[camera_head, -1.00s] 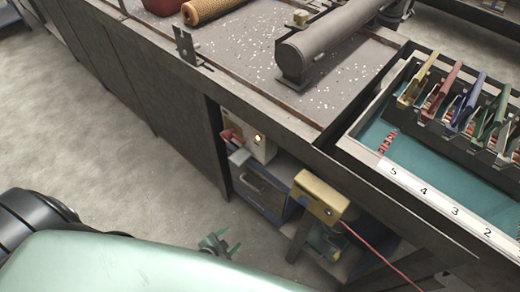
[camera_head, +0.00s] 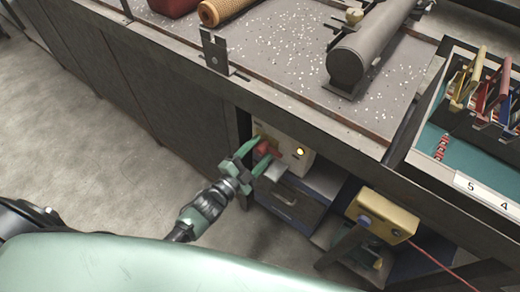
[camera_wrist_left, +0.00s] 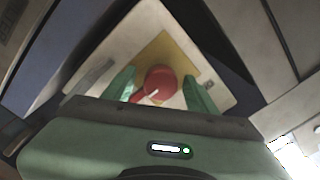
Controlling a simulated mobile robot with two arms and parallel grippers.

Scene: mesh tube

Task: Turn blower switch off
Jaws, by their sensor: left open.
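The blower switch is a red knob (camera_head: 264,149) on a pale box (camera_head: 294,148) under the bench, with a small lit yellow lamp (camera_head: 300,152) on its face. In the left wrist view the red knob (camera_wrist_left: 160,83) sits on a yellow plate (camera_wrist_left: 182,56) and has a whitish pointer mark. My left gripper (camera_head: 253,157) is open, its green fingers on either side of the knob. In the left wrist view the fingers of my left gripper (camera_wrist_left: 160,92) flank the knob; I cannot tell whether they touch it. My right gripper is not in view.
A yellow box (camera_head: 385,215) with a red cable is mounted under the bench to the right. The bench top (camera_head: 285,60) carries a grey cylinder (camera_head: 375,50). A tray with coloured clips (camera_head: 480,90) stands at the right. Bare floor (camera_head: 90,120) lies left.

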